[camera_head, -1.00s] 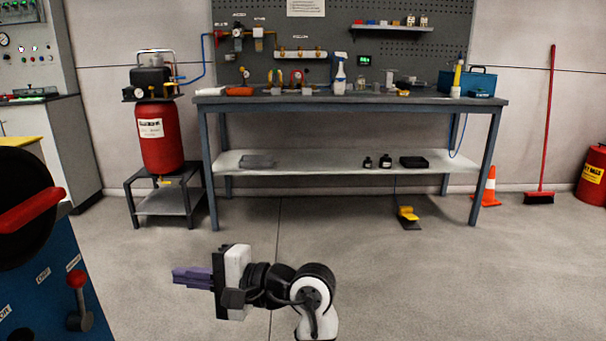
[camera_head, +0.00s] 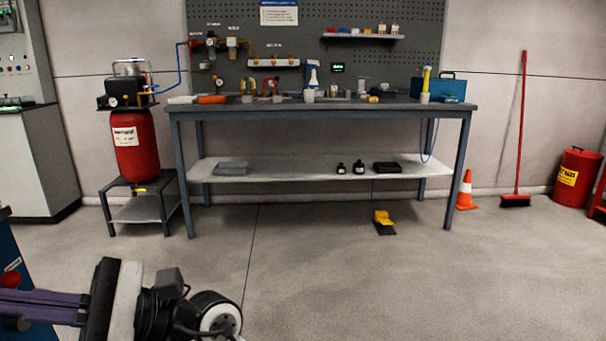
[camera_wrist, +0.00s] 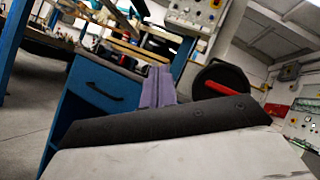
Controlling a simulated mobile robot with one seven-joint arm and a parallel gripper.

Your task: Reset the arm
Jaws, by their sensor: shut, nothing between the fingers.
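My gripper (camera_head: 38,305) is at the lower left of the head view, with purple fingers pointing left and a black and white body behind them. The arm lies low in front of me, over the floor, well short of the workbench. In the wrist view the purple fingers (camera_wrist: 157,86) stand together in the middle and hold nothing. The fingertips in the head view run close to the left picture edge, in front of a blue cabinet (camera_head: 20,270). I cannot tell how far apart they are.
A workbench (camera_head: 320,107) with tools stands ahead. A red compressor tank (camera_head: 134,145) is on a stand at left. An orange cone (camera_head: 466,190), a red broom (camera_head: 520,130) and a red drum (camera_head: 576,177) are at right. A yellow pedal (camera_head: 383,218) lies on the floor. The middle floor is clear.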

